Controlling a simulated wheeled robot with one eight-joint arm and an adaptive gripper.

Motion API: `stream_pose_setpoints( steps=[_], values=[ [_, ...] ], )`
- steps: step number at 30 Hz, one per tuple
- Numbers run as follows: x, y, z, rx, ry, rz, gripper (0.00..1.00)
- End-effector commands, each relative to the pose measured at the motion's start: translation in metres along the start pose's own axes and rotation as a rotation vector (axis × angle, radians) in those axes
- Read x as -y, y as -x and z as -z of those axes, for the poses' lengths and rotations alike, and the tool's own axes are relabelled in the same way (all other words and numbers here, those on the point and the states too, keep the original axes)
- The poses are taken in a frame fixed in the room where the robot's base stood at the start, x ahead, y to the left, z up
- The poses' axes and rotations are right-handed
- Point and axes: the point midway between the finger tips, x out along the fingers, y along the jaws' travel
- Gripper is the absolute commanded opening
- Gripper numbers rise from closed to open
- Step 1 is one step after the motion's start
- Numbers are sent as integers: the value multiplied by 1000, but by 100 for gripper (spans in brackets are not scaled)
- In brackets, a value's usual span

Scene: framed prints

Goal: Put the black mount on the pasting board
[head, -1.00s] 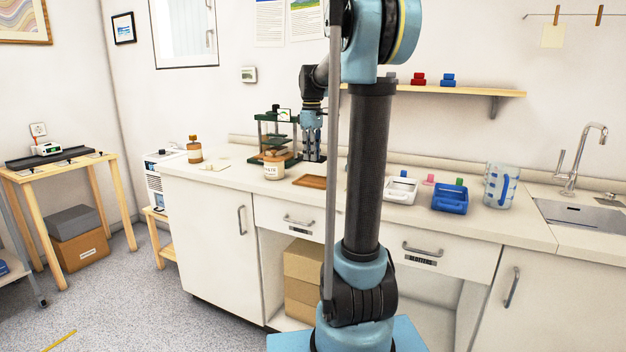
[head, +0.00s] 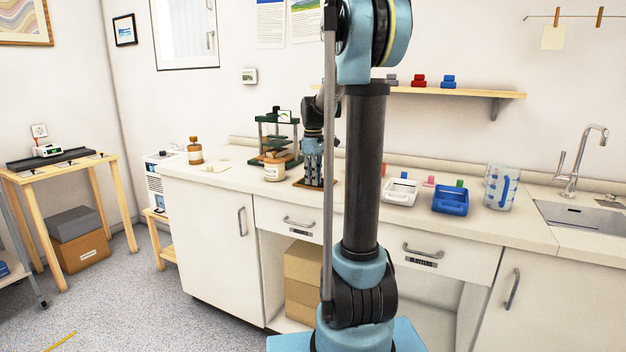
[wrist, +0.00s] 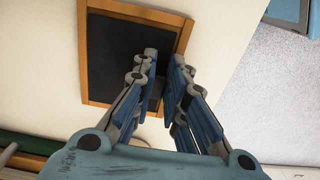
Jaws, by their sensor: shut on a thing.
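The black mount (wrist: 115,50) is a dark flat square in the wrist view. It lies over the pasting board, whose brown wooden rim (wrist: 83,50) shows around it. In the head view the board (head: 299,184) is on the counter, mostly hidden by my gripper (head: 313,183), which points straight down at it. In the wrist view my gripper (wrist: 164,58) has its fingertips at the mount's right part, shut on the mount with a narrow gap between them. The exact grip point is hidden by the fingers, and I cannot tell whether the mount touches the board.
Counter front is clear.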

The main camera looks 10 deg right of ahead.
Motion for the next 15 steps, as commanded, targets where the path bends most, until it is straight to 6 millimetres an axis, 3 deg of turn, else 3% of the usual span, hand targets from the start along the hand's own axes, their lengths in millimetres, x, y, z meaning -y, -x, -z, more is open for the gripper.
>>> stream_pose_setpoints(
  steps=[2, 3, 6, 15],
  values=[
    [0, -1, 0, 0, 0, 0, 0],
    [0, -1, 0, 0, 0, 0, 15],
    [0, -1, 0, 0, 1, 0, 33],
    [1, -1, 1, 0, 2, 0, 33]
  ],
)
